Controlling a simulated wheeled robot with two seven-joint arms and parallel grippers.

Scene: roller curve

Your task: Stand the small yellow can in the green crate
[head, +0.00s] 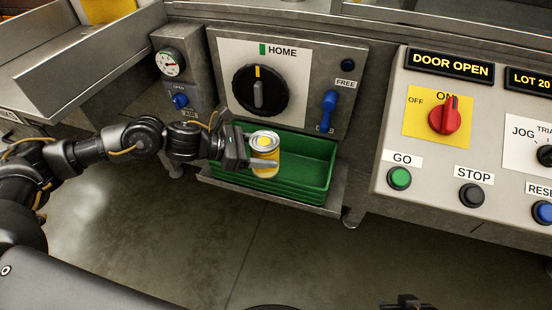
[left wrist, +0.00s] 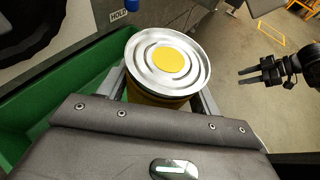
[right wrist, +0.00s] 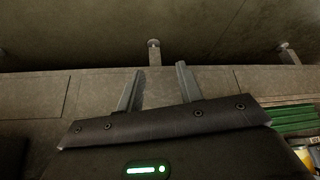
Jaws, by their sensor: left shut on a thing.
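The small yellow can (head: 266,164), with a silver lid and a yellow disc on top, is upright or nearly so in my left gripper (head: 257,151). That gripper is shut on its sides. The can fills the middle of the left wrist view (left wrist: 168,62). It is over the left part of the green crate (head: 315,165); its base is partly hidden, and I cannot tell whether it touches the crate floor. The crate wall shows in the left wrist view (left wrist: 50,88). My right gripper (head: 405,301) is open and empty, low and right of the crate; its fingers show in the right wrist view (right wrist: 158,90).
The crate sits on a metal shelf (head: 270,200) below a panel with a black HOME dial (head: 260,90) and a blue lever (head: 328,108). A gauge box (head: 172,65) stands to the left. A control console (head: 430,150) with buttons juts out at right. The floor in front is clear.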

